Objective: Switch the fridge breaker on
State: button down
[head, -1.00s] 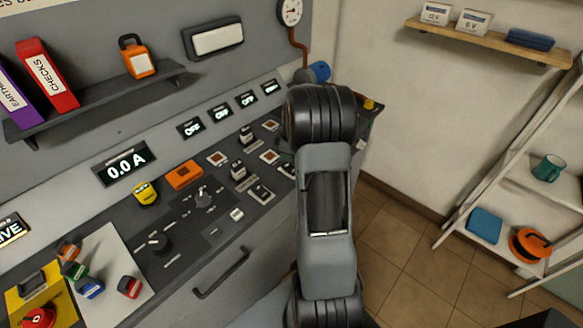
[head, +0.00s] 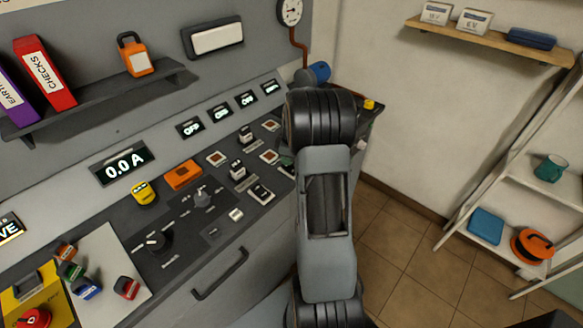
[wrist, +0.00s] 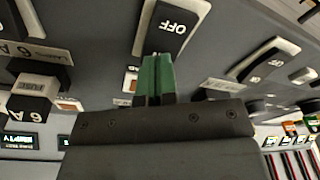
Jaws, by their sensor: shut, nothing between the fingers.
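In the wrist view a black rocker breaker (wrist: 168,27) in a pale frame reads OFF. I cannot read a label that names it as the fridge breaker. My gripper (wrist: 158,62) has green fingertips that are together and empty. They are at the near end of this rocker; I cannot tell whether they touch it.
Another rocker (wrist: 262,62) is on the right and a block marked FUSE (wrist: 38,88) on the left in the wrist view. The head view shows several displays, such as one reading OFF (head: 190,128), an orange block (head: 183,175) and a drawer handle (head: 220,274).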

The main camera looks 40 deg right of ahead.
jog(key=shift+f, duration=0.3)
jog(key=shift+r, duration=0.1)
jog(key=shift+r+p, duration=1.95)
jog(key=shift+r, duration=1.55)
